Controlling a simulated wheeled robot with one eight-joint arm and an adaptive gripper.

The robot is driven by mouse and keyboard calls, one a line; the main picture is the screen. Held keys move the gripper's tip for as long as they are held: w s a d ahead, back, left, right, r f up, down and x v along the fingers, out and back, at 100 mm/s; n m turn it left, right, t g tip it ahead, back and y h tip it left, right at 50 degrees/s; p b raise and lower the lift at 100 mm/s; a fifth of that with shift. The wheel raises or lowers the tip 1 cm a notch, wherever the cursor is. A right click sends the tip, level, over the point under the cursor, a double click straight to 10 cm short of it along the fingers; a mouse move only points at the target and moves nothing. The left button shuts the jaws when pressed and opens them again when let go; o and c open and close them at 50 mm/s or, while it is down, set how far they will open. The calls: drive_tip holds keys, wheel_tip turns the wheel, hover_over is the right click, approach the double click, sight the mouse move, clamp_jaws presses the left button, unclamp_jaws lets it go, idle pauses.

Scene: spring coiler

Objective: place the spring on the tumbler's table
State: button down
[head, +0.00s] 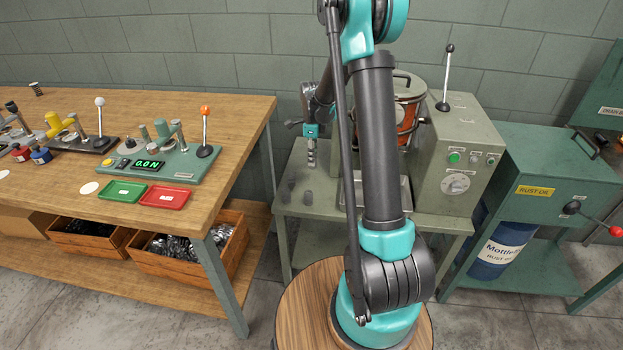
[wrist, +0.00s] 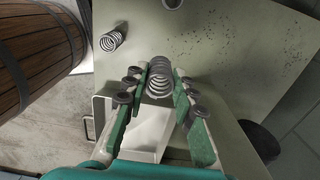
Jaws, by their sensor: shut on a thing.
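My gripper (head: 311,133) hangs over the left part of the tumbler's table (head: 290,208), pointing down. Its two green-padded fingers (wrist: 160,98) are shut on a grey coil spring (wrist: 159,80), which also shows below the gripper in the head view (head: 311,155). The held spring appears above the table surface; its exact height is hard to tell. A second spring (wrist: 112,39) rests on the table in the wrist view, to the left of and beyond the held one. The tumbler's drum (head: 408,112) stands at the back, partly hidden by my arm.
A pale tray (wrist: 136,128) is beneath the gripper on the table. The grey-green control box (head: 460,150) with a lever stands right of the drum. The wooden bench (head: 240,107) with a force tester (head: 170,160) is to the left. Much of the table's speckled top looks clear.

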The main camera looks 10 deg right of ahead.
wheel_tip(320, 180, down, 10)
drive_tip(key=shift+f, duration=0.1)
idle(0.4)
drive_tip(key=c, duration=1.2)
unclamp_jaws()
drive_tip(key=shift+f, duration=0.1)
wheel_tip(320, 180, up, 12)
drive_tip(key=shift+r, duration=0.1)
drive_tip(key=s+d+r+n+t, duration=0.1)
drive_tip(key=s+n, duration=0.6)
drive_tip(key=s, duration=0.3)
drive_tip(key=s+d+r+n+t, duration=0.1)
drive_tip(key=s+n, duration=0.6)
drive_tip(key=s, duration=0.3)
drive_tip(key=s+d+r+n+t, duration=0.1)
drive_tip(key=s+d+n+t, duration=0.1)
drive_tip(key=s+n, duration=0.5)
drive_tip(key=shift+s+d+r+n, duration=0.1)
drive_tip(key=shift+s+n, duration=0.05)
drive_tip(key=shift+s, duration=0.75)
drive_tip(key=shift+s+r+n, duration=0.1)
drive_tip(key=shift+s+n, duration=0.05)
drive_tip(key=shift+s, duration=0.7)
